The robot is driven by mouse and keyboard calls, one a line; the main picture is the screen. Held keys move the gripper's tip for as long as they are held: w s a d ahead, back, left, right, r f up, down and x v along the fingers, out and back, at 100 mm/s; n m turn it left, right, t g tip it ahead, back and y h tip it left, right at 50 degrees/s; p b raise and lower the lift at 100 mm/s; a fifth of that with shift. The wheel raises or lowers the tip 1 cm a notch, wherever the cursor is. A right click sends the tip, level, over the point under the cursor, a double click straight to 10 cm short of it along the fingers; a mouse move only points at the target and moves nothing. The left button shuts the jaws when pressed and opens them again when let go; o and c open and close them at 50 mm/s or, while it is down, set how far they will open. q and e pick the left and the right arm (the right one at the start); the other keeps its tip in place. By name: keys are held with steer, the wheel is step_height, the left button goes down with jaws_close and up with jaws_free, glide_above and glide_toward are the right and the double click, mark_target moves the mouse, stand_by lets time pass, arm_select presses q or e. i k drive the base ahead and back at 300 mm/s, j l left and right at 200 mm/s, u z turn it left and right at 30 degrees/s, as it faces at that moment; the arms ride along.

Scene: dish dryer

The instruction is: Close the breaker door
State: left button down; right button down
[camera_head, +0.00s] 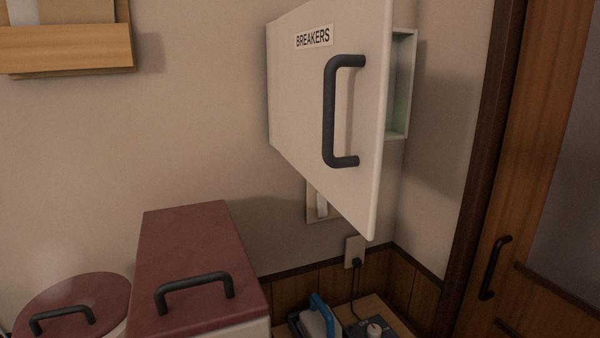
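The breaker door (300,90) is a white panel with a "BREAKERS" label (313,38) and a dark vertical handle (331,112). It stands open, hinged on its left side, with its free right edge swung out toward me. Part of the breaker box (401,85) shows behind the door's right edge, on the wall. Most of the box's inside is hidden by the door. Neither of my grippers is in view.
A red-lidded bin (190,245) and a round red lid (75,300) are at lower left. A low wooden surface below the door holds a blue-handled item (320,315). A wooden door (530,170) is at right, a wooden shelf (65,48) at upper left.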

mark_target(335, 55)
steer(key=k+j, duration=0.1)
steer(key=j, duration=0.3)
steer(key=k+j, duration=0.1)
steer(key=j, duration=0.35)
steer(key=k+j, duration=0.1)
steer(key=j, duration=0.3)
steer(key=k+j, duration=0.1)
steer(key=j, duration=0.35)
